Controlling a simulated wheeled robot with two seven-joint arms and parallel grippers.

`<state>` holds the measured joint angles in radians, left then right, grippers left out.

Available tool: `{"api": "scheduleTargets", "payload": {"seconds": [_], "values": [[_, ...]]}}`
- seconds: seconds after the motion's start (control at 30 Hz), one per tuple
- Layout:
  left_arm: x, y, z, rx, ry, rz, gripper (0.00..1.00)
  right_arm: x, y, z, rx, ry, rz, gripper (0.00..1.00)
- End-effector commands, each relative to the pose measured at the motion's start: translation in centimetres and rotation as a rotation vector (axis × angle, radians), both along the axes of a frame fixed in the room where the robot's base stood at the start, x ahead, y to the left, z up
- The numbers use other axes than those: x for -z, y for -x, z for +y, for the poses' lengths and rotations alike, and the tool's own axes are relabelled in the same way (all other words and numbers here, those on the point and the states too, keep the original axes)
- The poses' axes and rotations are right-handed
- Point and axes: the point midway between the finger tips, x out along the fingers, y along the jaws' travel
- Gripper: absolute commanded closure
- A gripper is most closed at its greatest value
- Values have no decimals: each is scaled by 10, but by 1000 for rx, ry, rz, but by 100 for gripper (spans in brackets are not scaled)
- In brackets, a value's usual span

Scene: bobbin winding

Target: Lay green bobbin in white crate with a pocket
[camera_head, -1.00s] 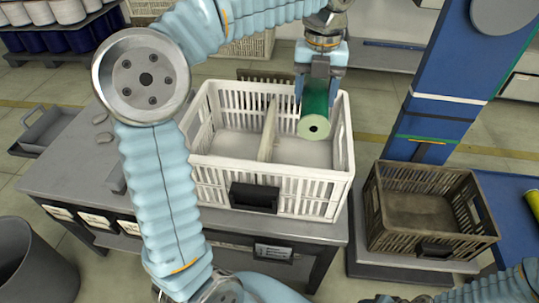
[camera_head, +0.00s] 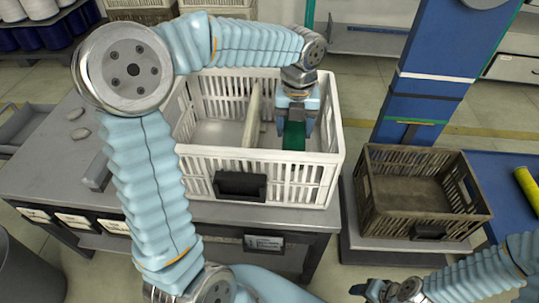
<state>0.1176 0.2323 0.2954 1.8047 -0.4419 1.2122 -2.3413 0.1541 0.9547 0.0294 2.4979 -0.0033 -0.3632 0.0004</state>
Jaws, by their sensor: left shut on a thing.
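The white crate (camera_head: 331,160) stands on the grey table, with a pale divider (camera_head: 251,121) splitting it into a left and a right pocket. My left gripper (camera_head: 295,128) reaches down into the right pocket, shut on the green bobbin (camera_head: 293,138). The bobbin's lower part is hidden behind the crate's front wall, so I cannot tell if it touches the floor. My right gripper (camera_head: 372,290) is at the bottom edge, partly cut off; its jaw opening is unclear.
A brown crate (camera_head: 480,212) stands empty to the right on a grey stand. A blue column (camera_head: 425,90) rises behind it. A yellow roll (camera_head: 527,190) lies on a blue surface at the right edge. Two grey stones (camera_head: 80,134) lie on the table (camera_head: 45,180) at left.

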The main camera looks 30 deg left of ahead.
Motion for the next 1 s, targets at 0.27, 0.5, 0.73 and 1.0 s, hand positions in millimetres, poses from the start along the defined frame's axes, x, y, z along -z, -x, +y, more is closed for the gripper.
{"api": "scheduleTargets", "payload": {"seconds": [0.27,0.5,0.73,1.0], "values": [[39,0,0,0,0,2,80,4,0,0,1,1,0,47],[76,0,0,0,0,1,80,7,0,0,1,1,0,47],[78,0,0,0,1,0,80,7,0,0,2,1,-1,47],[80,0,0,0,0,0,24,8,0,0,2,1,-1,47]]}}
